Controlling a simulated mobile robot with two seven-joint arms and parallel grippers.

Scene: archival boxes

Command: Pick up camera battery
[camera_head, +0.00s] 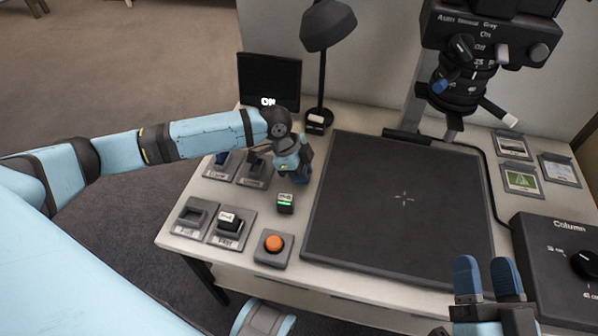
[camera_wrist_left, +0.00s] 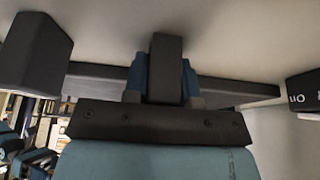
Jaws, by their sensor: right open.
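Small black blocks that look like camera batteries show in the head view. One with a green band (camera_head: 286,204) stands on the white table, just below my left gripper. Another, with a white label (camera_head: 229,221), sits in a grey dock, and a third (camera_head: 315,122) is by the lamp base. My left gripper (camera_head: 302,166) hangs over the table left of the black mat. In the left wrist view, its blue fingers flank a dark upright block (camera_wrist_left: 166,65); I cannot tell whether they grip it. My right gripper (camera_head: 487,280) is open and empty at the bottom right.
A desk lamp (camera_head: 325,25) and black ON sign (camera_head: 268,82) stand at the back. Grey docks and an orange button (camera_head: 274,244) line the left. The black mat (camera_head: 400,225) is clear. A column control box (camera_head: 560,265) stands at right.

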